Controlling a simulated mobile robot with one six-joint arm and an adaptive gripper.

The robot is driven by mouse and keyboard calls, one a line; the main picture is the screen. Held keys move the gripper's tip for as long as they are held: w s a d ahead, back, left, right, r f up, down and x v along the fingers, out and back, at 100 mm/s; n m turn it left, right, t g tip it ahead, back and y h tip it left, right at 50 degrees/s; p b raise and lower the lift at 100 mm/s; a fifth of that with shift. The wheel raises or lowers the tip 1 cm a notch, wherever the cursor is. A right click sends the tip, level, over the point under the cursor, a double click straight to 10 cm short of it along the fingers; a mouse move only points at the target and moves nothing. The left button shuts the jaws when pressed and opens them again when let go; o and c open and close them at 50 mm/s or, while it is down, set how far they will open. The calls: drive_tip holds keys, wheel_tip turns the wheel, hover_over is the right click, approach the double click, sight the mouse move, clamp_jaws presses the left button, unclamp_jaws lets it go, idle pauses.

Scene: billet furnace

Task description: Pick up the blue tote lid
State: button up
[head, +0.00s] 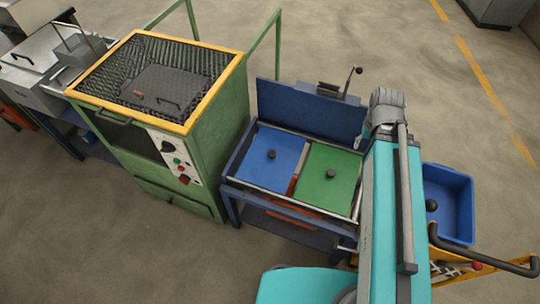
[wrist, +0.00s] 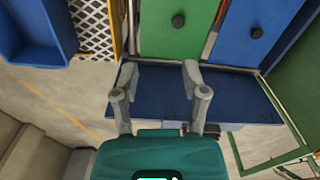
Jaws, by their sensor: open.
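The blue tote lid (head: 262,170) is a flat blue square with a round black knob, lying at the left on the bench top. It also shows in the wrist view (wrist: 238,42), at the upper right. A similar green lid (head: 322,190) lies beside it and shows in the wrist view (wrist: 165,42) too. My gripper (wrist: 160,72) is open and empty, with its fingers apart over the bench's dark blue back panel, on the green lid's side. The blue lid is off to the right of the fingers there.
A green furnace cabinet (head: 212,150) with a yellow-edged mesh top stands left of the bench. The upright blue back panel (head: 308,110) rises behind the lids. A blue bin (head: 452,205) stands at the right, past my teal arm. Open floor lies behind.

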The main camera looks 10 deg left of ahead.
drive_tip(key=shift+w+d, duration=0.1)
drive_tip(key=shift+w, duration=0.1)
drive_tip(key=shift+d, duration=0.25)
drive_tip(key=o, duration=0.5)
drive_tip(key=shift+f, duration=0.1)
drive_tip(key=shift+w+a+f+m+b, duration=0.2)
drive_tip(key=shift+a+m+b, duration=0.05)
drive_tip(key=shift+m+b, duration=0.1)
drive_tip(key=m+b, duration=1.6)
drive_tip(key=b, duration=0.4)
hover_over(271, 153)
wheel_tip(271, 153, down, 20)
drive_tip(key=shift+a+f, duration=0.1)
drive_tip(key=shift+f, duration=0.05)
wheel_tip(271, 153, down, 8)
drive_tip(key=b, duration=0.8)
drive_tip(key=shift+f+b, duration=0.25)
drive_tip(key=shift+b, duration=0.15)
